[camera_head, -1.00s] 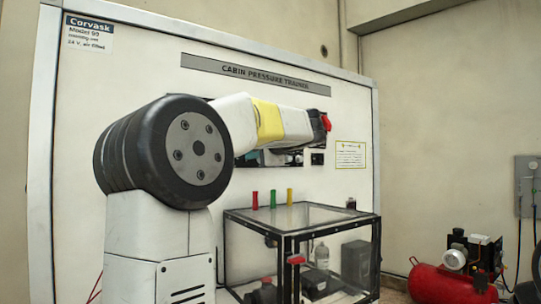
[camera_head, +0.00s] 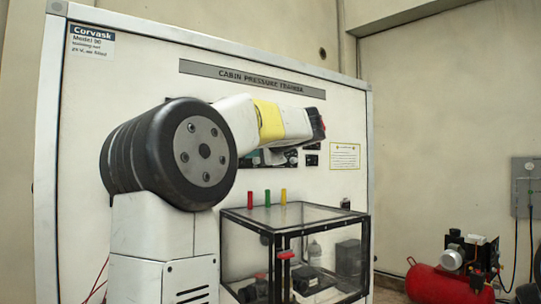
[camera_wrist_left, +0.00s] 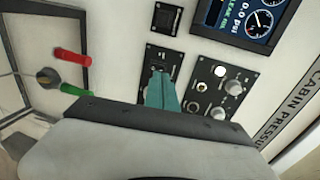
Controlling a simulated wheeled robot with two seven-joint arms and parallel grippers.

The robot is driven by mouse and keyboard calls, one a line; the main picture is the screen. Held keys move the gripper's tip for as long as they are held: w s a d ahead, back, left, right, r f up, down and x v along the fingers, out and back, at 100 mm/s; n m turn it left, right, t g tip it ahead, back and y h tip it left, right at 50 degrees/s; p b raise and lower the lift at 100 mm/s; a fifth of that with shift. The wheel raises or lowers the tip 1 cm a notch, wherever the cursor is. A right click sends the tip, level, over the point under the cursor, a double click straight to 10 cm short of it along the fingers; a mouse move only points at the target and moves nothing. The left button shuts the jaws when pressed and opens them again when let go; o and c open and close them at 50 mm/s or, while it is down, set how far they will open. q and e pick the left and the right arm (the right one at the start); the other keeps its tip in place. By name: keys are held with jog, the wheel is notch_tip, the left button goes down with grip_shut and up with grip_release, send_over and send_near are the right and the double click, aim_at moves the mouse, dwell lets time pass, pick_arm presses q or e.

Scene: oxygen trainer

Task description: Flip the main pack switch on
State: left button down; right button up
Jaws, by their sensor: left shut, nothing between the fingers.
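My left gripper (camera_wrist_left: 160,76) shows in the left wrist view as teal fingers, shut and empty. Its tips overlap a small black control panel (camera_wrist_left: 158,57) on the white trainer board. The fingers hide the lower part of this panel, and I cannot tell whether they touch it. No switch can be clearly identified as the main pack switch, nor its position read. In the head view my left arm covers much of the controls on the trainer board (camera_head: 130,65). My right gripper is not in view.
A second panel with knobs (camera_wrist_left: 215,90) sits beside the fingers. A small square panel (camera_wrist_left: 166,17) and a gauge display (camera_wrist_left: 240,18) are near it. Red (camera_wrist_left: 72,57) and green pegs stick out. A clear-topped black-framed case (camera_head: 300,216) stands below my arm; a red compressor (camera_head: 445,283) is at right.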

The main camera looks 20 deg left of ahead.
pick_arm(q)
jog(key=r+v, duration=0.2)
jog(key=v, duration=0.8)
jog(key=shift+r, duration=0.2)
jog(key=shift+w+a, duration=0.15)
